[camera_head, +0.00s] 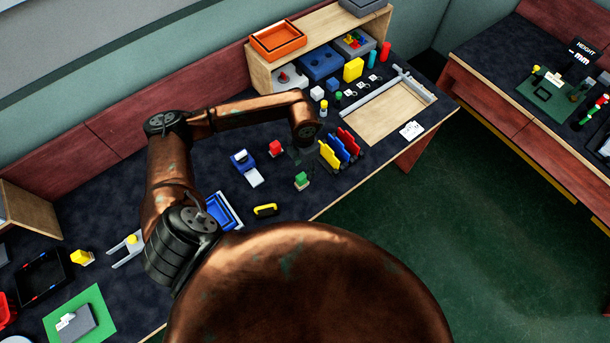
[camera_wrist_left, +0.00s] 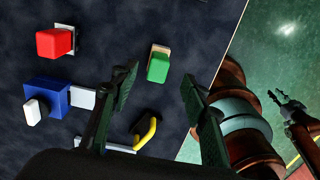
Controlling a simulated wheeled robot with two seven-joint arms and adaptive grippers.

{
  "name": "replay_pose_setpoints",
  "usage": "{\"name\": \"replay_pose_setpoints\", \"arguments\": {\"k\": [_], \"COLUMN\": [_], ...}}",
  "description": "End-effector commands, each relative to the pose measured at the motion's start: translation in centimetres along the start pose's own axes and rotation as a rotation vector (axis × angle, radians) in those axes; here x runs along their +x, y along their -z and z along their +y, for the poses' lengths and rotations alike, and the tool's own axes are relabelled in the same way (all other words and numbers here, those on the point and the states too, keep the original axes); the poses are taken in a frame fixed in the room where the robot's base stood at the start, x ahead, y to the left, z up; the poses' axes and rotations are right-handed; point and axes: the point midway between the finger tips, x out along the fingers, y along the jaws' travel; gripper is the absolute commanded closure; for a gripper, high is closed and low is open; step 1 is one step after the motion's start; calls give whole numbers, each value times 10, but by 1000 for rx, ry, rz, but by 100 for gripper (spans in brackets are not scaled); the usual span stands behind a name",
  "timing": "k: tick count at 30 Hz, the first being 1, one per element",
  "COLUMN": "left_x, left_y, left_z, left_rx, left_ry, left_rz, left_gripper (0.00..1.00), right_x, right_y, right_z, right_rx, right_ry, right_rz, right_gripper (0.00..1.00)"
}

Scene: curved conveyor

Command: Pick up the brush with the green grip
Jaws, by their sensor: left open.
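The brush with the green grip (camera_head: 302,177) stands on the dark tabletop near the front edge. In the left wrist view its green grip (camera_wrist_left: 158,67) lies ahead of the fingers, with a tan part behind it. My left gripper (camera_head: 300,156) is above the table, just behind the brush in the head view. In the wrist view the left gripper (camera_wrist_left: 158,92) has its fingers wide apart, with nothing between them. My right gripper (camera_wrist_left: 280,98) shows small at the right edge of the wrist view, away from the table; its jaw opening is unclear.
A red block (camera_head: 276,148) and a blue-and-white item (camera_head: 245,166) lie left of the brush. A yellow-handled item (camera_head: 265,210) lies nearer the front. Yellow, blue and red upright pieces (camera_head: 340,149) stand to the right. The table edge is close to the brush.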

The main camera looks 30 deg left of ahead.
Motion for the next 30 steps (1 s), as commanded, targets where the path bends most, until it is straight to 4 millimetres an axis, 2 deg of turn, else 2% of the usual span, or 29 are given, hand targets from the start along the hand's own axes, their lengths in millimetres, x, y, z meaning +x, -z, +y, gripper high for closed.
{"name": "replay_pose_setpoints", "arguments": {"k": [6, 9, 17, 23, 30], "left_x": [19, 30, 64, 66, 66], "left_y": [6, 9, 9, 8, 8], "left_z": [3, 2, 2, 1, 1], "left_rx": [-12, -14, -12, -10, -9], "left_ry": [0, 2, 1, 0, 0], "left_rz": [1, 3, 2, 0, 0], "left_gripper": [58, 58, 58, 58, 73], "right_x": [-4, -6, -8, -7, -7], "right_y": [-28, -32, -15, -7, -12], "right_z": [3, 6, 12, 12, 9], "right_rx": [4, 4, -1, -3, 0], "right_ry": [-4, -6, -12, -12, -9], "right_rz": [-34, -40, -17, -7, -13], "right_gripper": [76, 76, 76, 76, 76]}}
